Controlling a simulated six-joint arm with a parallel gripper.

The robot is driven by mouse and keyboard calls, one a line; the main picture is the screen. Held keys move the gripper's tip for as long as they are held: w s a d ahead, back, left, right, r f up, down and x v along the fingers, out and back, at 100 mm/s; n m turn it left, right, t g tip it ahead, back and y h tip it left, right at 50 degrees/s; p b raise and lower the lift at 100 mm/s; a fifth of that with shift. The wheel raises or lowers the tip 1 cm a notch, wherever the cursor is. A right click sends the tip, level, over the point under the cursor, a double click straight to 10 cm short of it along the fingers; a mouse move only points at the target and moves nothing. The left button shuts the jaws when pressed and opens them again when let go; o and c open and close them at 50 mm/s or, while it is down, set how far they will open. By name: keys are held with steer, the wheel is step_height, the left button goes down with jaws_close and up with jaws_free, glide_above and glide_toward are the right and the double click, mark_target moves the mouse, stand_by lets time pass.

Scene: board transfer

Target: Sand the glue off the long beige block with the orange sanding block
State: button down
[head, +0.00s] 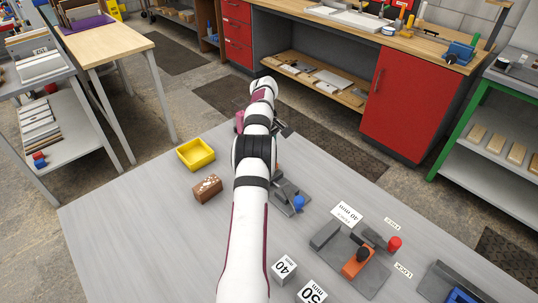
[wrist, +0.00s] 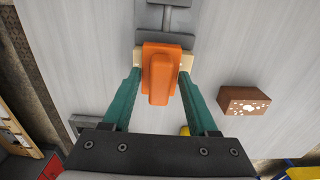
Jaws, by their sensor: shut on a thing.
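In the wrist view the orange sanding block (wrist: 160,70) sits between the teal fingers of my gripper (wrist: 160,80), which is shut on it. The beige block (wrist: 188,60) shows only as pale ends on either side of the sanding block, beside a grey fixture (wrist: 165,20). The sanding block overlaps the beige block from above; I cannot tell whether they touch. Most of the beige block's top is hidden, and I see no glue on it. In the head view my arm hides the gripper, the sanding block and the beige block.
A brown block with white specks (head: 208,189) and a yellow tray (head: 196,153) stand left of my arm. To the right are a grey fixture with a blue knob (head: 298,202), an orange-levered fixture (head: 357,262) and label blocks (head: 284,268). The table's left front is clear.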

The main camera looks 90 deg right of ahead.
steer(key=shift+w+d, duration=0.6)
steer(key=shift+d, duration=0.05)
steer(key=shift+s+a, duration=1.4)
steer(key=shift+a, duration=0.05)
steer(key=shift+w+a, duration=0.25)
steer(key=shift+a, duration=0.05)
steer(key=shift+w+d, duration=1.35)
steer(key=shift+d, duration=0.15)
steer(key=shift+s+a, duration=0.5)
steer(key=shift+s+a+r, duration=0.1)
steer(key=shift+s+a, duration=0.8)
steer(key=shift+a, duration=0.05)
steer(key=shift+r, duration=4.05)
steer(key=shift+w, duration=0.15)
